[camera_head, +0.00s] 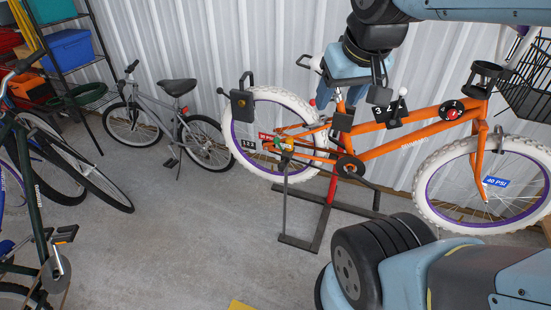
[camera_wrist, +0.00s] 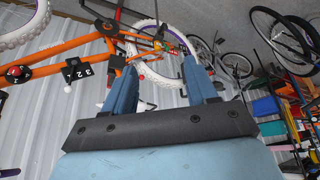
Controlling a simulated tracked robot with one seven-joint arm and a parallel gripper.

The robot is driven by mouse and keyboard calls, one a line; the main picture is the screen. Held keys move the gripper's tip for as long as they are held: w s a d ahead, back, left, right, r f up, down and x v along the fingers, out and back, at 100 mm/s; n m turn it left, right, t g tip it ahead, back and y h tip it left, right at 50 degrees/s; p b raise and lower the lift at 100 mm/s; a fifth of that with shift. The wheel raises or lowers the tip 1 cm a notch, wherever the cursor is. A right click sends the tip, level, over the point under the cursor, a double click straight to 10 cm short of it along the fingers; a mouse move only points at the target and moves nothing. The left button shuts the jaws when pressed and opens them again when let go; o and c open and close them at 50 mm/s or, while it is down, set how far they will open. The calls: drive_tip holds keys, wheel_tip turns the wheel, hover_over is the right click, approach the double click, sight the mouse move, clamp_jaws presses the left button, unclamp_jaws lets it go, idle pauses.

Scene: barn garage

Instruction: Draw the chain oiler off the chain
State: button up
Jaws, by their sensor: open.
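The orange bicycle (camera_head: 400,143) with white tires stands in a repair stand. A small green, yellow and red item (camera_head: 285,142), which looks like the chain oiler, sits at the rear hub by the chain. It is too small to make out its fit on the chain. My gripper (camera_wrist: 160,66) is open and empty, with its two blue fingers apart. In the head view it hangs from the top, above the bicycle's middle, up and to the right of the oiler. In the wrist view the rear wheel (camera_wrist: 147,42) lies beyond the fingertips.
A grey bicycle (camera_head: 170,125) stands at the corrugated wall, left of the orange one. Dark bicycles (camera_head: 70,175) crowd the left edge. The stand's base (camera_head: 312,238) spreads over the floor. A black box (camera_head: 242,104) is by the rear wheel. The middle floor (camera_head: 190,225) is clear.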

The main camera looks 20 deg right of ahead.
sight(280, 168)
drive_tip(key=w+d+f+n+g+h, duration=0.25)
drive_tip(key=w+f+n+h, duration=0.45)
drive_tip(key=f, duration=0.5)
drive_tip(key=w+d+f+n+g+h, duration=0.2)
drive_tip(key=w+f+n+g+h, duration=0.3)
drive_tip(key=w+f, duration=0.55)
drive_tip(key=w+a+f+n+t+y, duration=0.15)
drive_tip(key=a+f+n+t, duration=0.25)
drive_tip(key=f+n+t, duration=0.4)
drive_tip(key=w+a+f+n+t+y, duration=0.1)
drive_tip(key=w+a+f+n+t, duration=0.25)
drive_tip(key=f+n, duration=0.45)
drive_tip(key=w+a+f+n+t+y, duration=0.1)
drive_tip(key=a+f+n+t+y, duration=0.15)
drive_tip(key=f+n+t, duration=0.6)
drive_tip(key=w+d+f+m, duration=0.1)
drive_tip(key=w, duration=0.3)
drive_tip(key=w+d+f+m+g, duration=0.1)
drive_tip(key=w+d, duration=0.1)
drive_tip(key=w, duration=0.2)
drive_tip(key=w+d+m, duration=0.1)
drive_tip(key=w+d, duration=0.1)
drive_tip(key=w, duration=0.3)
drive_tip(key=shift+d+f+m+g+h, duration=0.1)
drive_tip(key=shift+f+m+g+h, duration=0.2)
drive_tip(key=shift+f, duration=0.1)
drive_tip(key=shift+s, duration=0.1)
clamp_jaws()
